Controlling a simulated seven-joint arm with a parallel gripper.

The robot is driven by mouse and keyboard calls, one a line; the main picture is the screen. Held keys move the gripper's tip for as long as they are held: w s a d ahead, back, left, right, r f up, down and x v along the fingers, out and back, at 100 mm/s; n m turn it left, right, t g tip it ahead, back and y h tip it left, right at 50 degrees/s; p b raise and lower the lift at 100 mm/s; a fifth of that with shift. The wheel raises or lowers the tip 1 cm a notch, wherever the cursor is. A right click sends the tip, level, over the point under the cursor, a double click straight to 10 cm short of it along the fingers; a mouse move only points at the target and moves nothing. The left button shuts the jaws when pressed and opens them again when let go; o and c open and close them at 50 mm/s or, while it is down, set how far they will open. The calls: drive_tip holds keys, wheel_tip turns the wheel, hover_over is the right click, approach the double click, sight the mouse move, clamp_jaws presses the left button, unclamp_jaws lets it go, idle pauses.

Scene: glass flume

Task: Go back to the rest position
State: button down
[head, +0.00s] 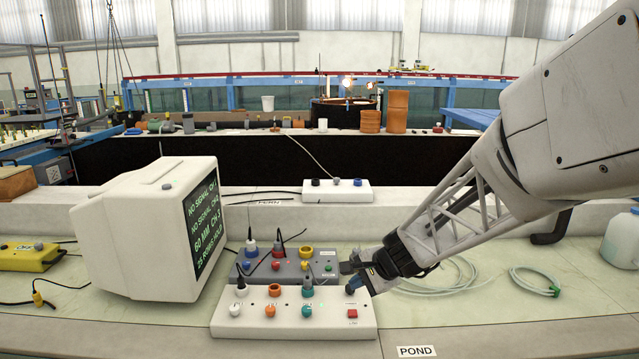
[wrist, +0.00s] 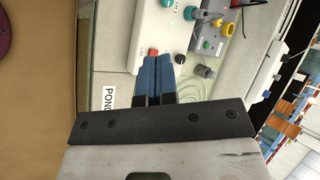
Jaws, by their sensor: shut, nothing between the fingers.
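My gripper (head: 352,284) is over the right end of a white control box (head: 290,324) on the bench. In the wrist view my gripper's blue fingers (wrist: 159,62) are together with nothing between them. Their tips appear close to the red switch (wrist: 153,51) on the white box, which also shows in the head view (head: 352,312). I cannot tell whether they touch it. A grey box (head: 290,265) with coloured sockets and plugged cables sits behind the white box, and my gripper hides part of its right end.
A white monitor (head: 130,235) with green text stands left of the boxes. A yellow box (head: 28,257) is at the far left. Another white box (head: 337,190) sits on the ledge behind. Bench space at front right is clear.

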drive_tip(key=s+d+r+n+h, duration=0.2)
drive_tip(key=s+d+n, duration=0.1)
drive_tip(key=s, duration=0.7)
drive_tip(key=s+d+r+n+g+h, duration=0.1)
drive_tip(key=s+d+r+n+h, duration=0.1)
drive_tip(key=s, duration=0.9)
drive_tip(key=s+d+r+n+g+h, duration=0.1)
drive_tip(key=s+d+r+n, duration=0.3)
drive_tip(key=s, duration=0.6)
drive_tip(key=shift+s+d+n+h, duration=0.2)
drive_tip(key=shift+s+n+h, duration=0.15)
drive_tip(key=shift+n+h, duration=0.55)
drive_tip(key=shift+r, duration=0.1)
idle(1.0)
